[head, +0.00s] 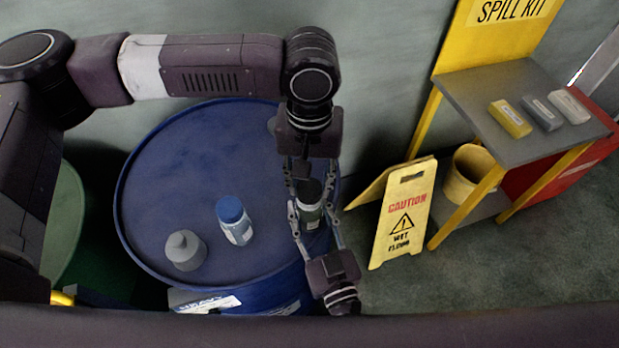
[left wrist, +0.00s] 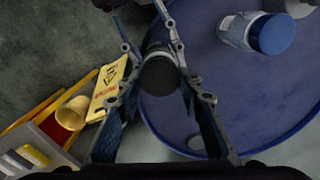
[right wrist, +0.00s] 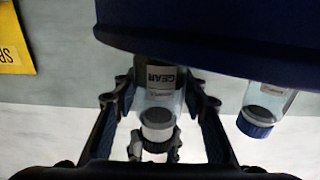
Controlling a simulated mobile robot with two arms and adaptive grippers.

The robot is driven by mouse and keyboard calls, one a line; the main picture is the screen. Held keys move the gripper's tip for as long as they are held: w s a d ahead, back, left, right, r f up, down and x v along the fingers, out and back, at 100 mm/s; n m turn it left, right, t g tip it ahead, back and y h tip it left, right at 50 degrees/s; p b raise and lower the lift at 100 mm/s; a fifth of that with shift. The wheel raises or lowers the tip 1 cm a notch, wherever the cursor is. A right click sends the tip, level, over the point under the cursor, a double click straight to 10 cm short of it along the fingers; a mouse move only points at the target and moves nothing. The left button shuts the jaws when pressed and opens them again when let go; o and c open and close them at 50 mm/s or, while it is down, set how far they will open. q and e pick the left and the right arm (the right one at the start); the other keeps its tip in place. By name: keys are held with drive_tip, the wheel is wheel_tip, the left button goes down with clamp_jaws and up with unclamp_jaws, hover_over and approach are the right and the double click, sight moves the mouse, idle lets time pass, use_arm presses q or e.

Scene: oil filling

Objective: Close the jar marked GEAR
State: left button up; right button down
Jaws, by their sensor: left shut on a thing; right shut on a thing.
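The GEAR jar (right wrist: 160,102) has clear glass with dark oil in its lower part and a white label reading GEAR. In the head view the jar (head: 310,213) is upright at the right side of the blue drum's top (head: 175,160). My right gripper (head: 313,211) is shut around the jar's body. My left gripper (head: 309,184) comes from above, shut on the dark lid (head: 310,189) at the jar's mouth. The lid also shows in the left wrist view (left wrist: 160,76). I cannot tell whether it is seated. The drum's rim hides the jar's base in the right wrist view.
A blue-capped jar (head: 234,221) and a grey container with a narrow top (head: 185,250) stand left of my grippers on the drum. A yellow caution sign (head: 403,215) and a spill kit stand (head: 525,105) are to the right. The drum's back left is clear.

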use_arm(q)
drive_tip(key=shift+f, duration=0.55)
idle(0.4)
